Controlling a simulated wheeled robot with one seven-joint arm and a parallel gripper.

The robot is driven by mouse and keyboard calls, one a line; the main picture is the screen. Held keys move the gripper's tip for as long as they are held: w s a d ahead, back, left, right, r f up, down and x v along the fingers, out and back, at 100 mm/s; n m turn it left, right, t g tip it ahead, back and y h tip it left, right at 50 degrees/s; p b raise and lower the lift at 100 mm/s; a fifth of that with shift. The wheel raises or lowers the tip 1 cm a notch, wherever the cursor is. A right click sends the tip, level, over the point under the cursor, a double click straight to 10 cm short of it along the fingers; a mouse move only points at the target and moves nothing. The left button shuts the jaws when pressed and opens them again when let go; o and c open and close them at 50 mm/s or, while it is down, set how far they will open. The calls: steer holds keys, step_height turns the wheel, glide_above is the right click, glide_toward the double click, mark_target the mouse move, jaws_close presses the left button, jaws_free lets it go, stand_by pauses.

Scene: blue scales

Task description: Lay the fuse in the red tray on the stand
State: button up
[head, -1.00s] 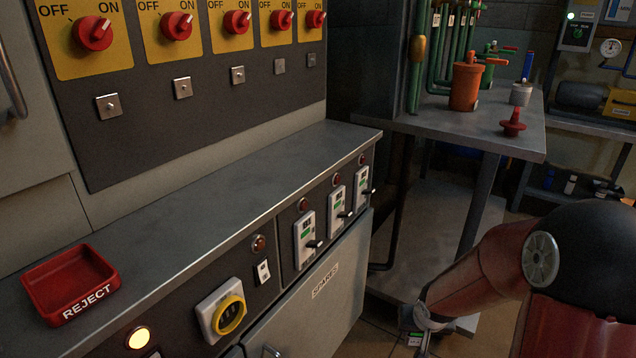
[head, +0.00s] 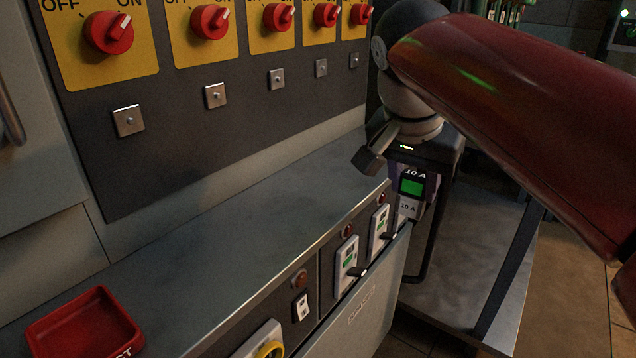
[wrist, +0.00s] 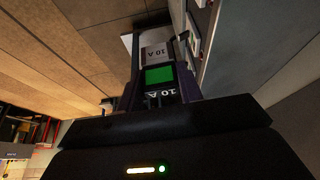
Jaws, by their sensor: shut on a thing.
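The fuse (head: 411,187), with a green block and "10 A" labels, is between the fingers of my gripper (head: 413,200) at the right end of the cabinet. The wrist view also shows the fuse (wrist: 158,76) between both fingers of my gripper (wrist: 157,85), which is shut on it. I cannot tell whether the fuse touches the cabinet front. The red tray (head: 38,341), open and apparently empty, sits on the grey cabinet top at the lower left, far from my gripper. Its front lettering is partly cut off by the frame. No separate stand shows under it.
The grey counter top (head: 230,240) is clear between tray and gripper. A panel with red rotary switches (head: 108,32) rises behind it. White breaker units (head: 346,264) with dark levers line the front. My arm hides much of the right side, where a grey metal table (head: 465,270) partly shows.

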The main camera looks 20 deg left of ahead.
steer(key=s+r, duration=0.6)
steer(key=p, duration=0.4)
glide_above(295, 200)
steer(key=f, duration=0.2)
steer(key=shift+m, duration=0.3)
steer(key=f, duration=0.2)
steer(key=f+b, duration=0.1)
steer(key=f, duration=0.1)
steer(key=shift+s+d, duration=0.1)
steer(key=shift+d, duration=0.1)
steer(key=shift+a+f, duration=0.15)
steer(key=shift+f, duration=0.1)
steer(key=shift+f, duration=0.15)
steer(key=o, duration=1)
